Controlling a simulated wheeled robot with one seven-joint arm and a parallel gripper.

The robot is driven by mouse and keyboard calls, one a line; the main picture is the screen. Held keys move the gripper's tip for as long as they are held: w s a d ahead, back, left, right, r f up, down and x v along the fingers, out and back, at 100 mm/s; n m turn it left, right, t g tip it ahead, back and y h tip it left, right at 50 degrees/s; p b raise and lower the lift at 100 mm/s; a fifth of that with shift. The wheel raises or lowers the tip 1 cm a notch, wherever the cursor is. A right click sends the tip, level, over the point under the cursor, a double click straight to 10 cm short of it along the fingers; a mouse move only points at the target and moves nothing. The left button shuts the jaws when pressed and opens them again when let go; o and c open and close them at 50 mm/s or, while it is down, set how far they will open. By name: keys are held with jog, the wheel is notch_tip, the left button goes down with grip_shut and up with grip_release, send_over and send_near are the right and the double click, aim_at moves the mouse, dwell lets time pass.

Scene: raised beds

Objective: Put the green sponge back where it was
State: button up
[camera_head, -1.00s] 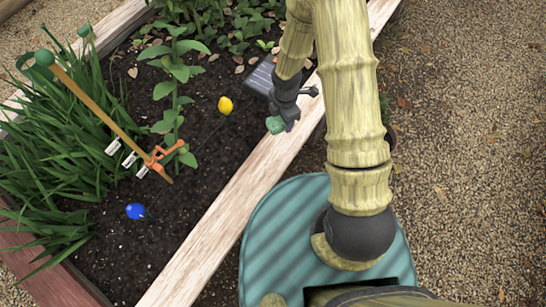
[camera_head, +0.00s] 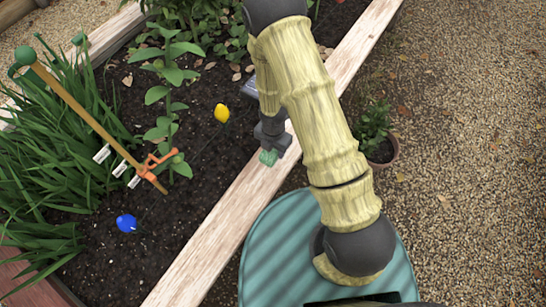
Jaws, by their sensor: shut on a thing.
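The green sponge (camera_head: 268,157) is a small green piece at the tip of my gripper (camera_head: 269,150). My gripper is shut on it, pointing down. In the picture the sponge lies over the light wooden edge board (camera_head: 232,212) of the raised bed. I cannot tell how high above the board it is. My arm hides part of the board and the soil behind it.
The bed holds dark soil, a blue ball (camera_head: 126,223), a yellow ball (camera_head: 222,113), a leaning wooden stake (camera_head: 85,112) with an orange clamp (camera_head: 158,163), and leafy plants. A potted plant (camera_head: 372,130) stands on the gravel at right. A dark panel (camera_head: 250,90) is partly hidden behind my arm.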

aim_at(273, 155)
jog(key=shift+f, duration=0.45)
jog(key=shift+f+b, duration=0.65)
jog(key=shift+f, duration=1.25)
jog(key=shift+f, duration=0.15)
jog(key=o, duration=1.3)
